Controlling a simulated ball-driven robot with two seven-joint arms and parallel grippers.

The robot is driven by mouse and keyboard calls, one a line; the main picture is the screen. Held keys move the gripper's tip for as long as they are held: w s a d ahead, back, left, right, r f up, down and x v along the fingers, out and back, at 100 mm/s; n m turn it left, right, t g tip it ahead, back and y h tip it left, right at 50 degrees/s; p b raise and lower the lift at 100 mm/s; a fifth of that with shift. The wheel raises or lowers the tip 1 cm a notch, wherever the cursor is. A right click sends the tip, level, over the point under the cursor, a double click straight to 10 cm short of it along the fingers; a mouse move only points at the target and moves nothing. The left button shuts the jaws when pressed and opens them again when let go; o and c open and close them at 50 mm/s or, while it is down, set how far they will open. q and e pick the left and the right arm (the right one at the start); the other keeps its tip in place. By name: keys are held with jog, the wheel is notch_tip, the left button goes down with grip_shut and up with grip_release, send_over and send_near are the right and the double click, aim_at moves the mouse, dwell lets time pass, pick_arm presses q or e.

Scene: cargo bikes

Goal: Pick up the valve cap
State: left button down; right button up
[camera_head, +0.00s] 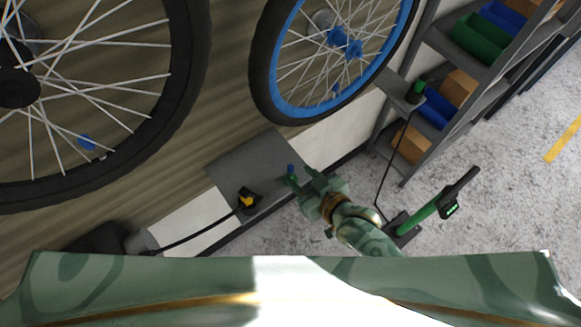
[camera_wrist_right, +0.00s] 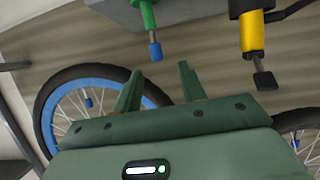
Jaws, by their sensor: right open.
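A small blue cap (camera_head: 290,168) tops a slim green post at the edge of a grey shelf. It also shows in the right wrist view (camera_wrist_right: 155,50), at the end of the green post (camera_wrist_right: 148,15). Two similar blue caps sit on the wheels, one on the left wheel (camera_head: 87,143) and one on the blue-rimmed wheel (camera_head: 335,90). My right gripper (camera_head: 302,187) is open and empty beside the post. In the right wrist view its fingertips (camera_wrist_right: 162,72) stand apart, with the blue cap appearing just beyond the gap between them. My left gripper is out of view.
A yellow and black fitting (camera_head: 248,200) with a black hose stands on the grey shelf (camera_head: 245,160), near the post. A green-handled device (camera_head: 435,210) stands to the right. A rack with bins (camera_head: 480,40) is at upper right. Bare floor lies right.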

aim_at(292, 167)
jog(key=b+x, duration=0.1)
jog(key=x, duration=0.5)
jog(key=shift+w+d+f, duration=0.1)
jog(key=shift+w+f, duration=0.05)
jog(key=shift+w, duration=0.05)
jog(key=shift+s, duration=0.1)
grip_shut()
